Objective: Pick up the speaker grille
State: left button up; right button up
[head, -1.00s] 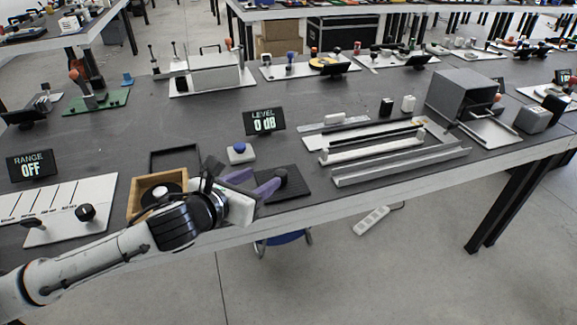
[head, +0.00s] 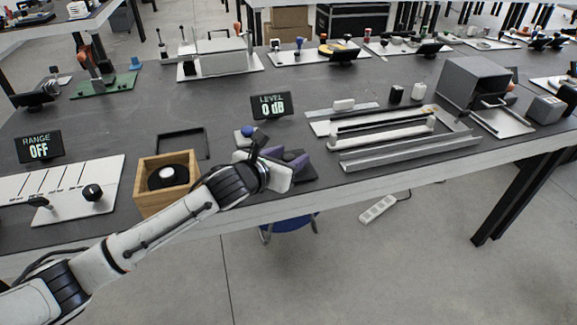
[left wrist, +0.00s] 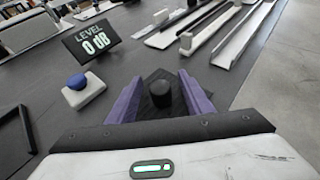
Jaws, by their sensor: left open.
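The speaker grille appears to be a dark flat plate with a black knob on top. In the head view the plate (head: 306,171) lies near the table's front edge, mostly hidden by my left gripper (head: 294,158). In the left wrist view the grille's knob (left wrist: 161,94) stands between the two purple fingers of my left gripper (left wrist: 160,84), with its plate (left wrist: 157,75) beyond and below. The fingers are open, one on each side of the knob, with gaps visible. Whether they are level with the knob is unclear. My right gripper is not in view.
A wooden box (head: 146,194) holding a round black speaker stands left of the gripper, with an empty black frame (head: 182,145) behind it. A blue-topped button block (left wrist: 83,91) and the LEVEL display (left wrist: 91,40) are nearby. Metal rails (head: 405,153) lie to the right.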

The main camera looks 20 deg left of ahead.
pick_arm(q)
jog(key=c, duration=1.1)
grip_shut()
jog(key=shift+r, duration=0.1)
